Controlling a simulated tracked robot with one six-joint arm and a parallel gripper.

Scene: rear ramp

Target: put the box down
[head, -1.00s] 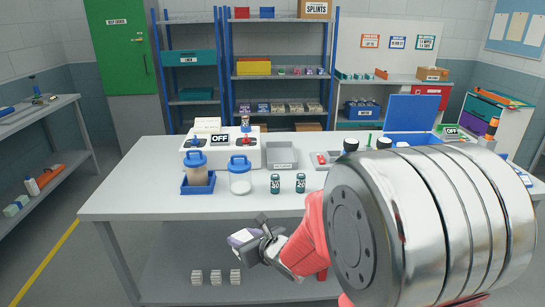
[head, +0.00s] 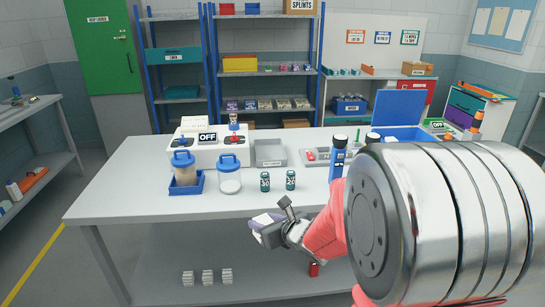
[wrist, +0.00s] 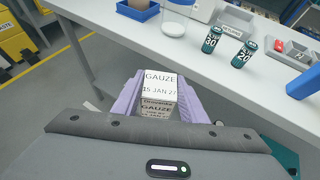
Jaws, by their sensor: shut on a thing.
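The box is a small white carton labelled GAUZE, 15 JAN 27 (wrist: 160,87), seen in the wrist view. My gripper (wrist: 160,100) is shut on it, with a lilac finger at each side. In the head view my gripper (head: 264,226) is in front of the white table's front edge, below the level of its top. The box itself is hard to make out in the head view. In the wrist view the table (wrist: 190,65) lies beyond the box, with a gap between them.
Two dark green jars (head: 265,181) marked 30 and 20 stand near the table's front edge. A blue tray (head: 188,188) with a jar, a lidded clear jar (head: 229,178) and a grey bin (head: 270,153) stand there too. Small white boxes (head: 208,277) sit on the lower shelf (head: 250,270).

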